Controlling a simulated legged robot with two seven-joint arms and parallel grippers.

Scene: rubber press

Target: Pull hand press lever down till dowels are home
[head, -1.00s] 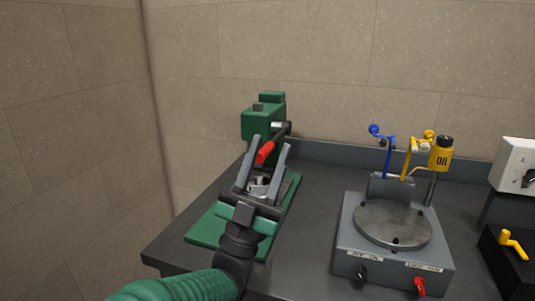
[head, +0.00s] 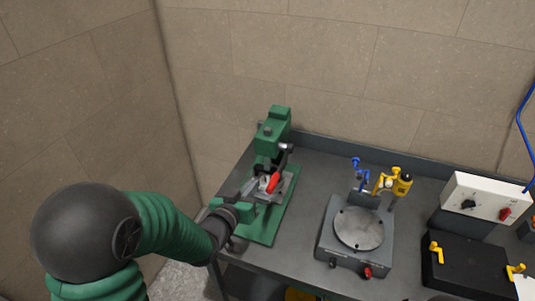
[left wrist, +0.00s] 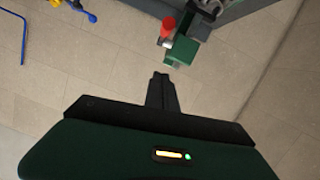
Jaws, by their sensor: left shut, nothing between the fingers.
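The green hand press (head: 270,147) stands at the left end of the bench on a green base plate (head: 262,228). Its lever has a red grip (head: 273,182) that slopes down toward the front. My left gripper (head: 259,187) is in front of the press, its fingers together and empty, close to the red grip in the picture. In the left wrist view, the shut fingers (left wrist: 160,78) point toward the press (left wrist: 180,52), and the red grip (left wrist: 167,28) appears beyond the tips with a gap. I cannot make out the dowels. My right gripper is not in view.
A grey unit with a round plate (head: 358,228) stands right of the press, with blue and yellow fittings behind. Farther right are a white control box (head: 485,198) and a black box with yellow handles (head: 465,265). Tiled walls close off the left and back.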

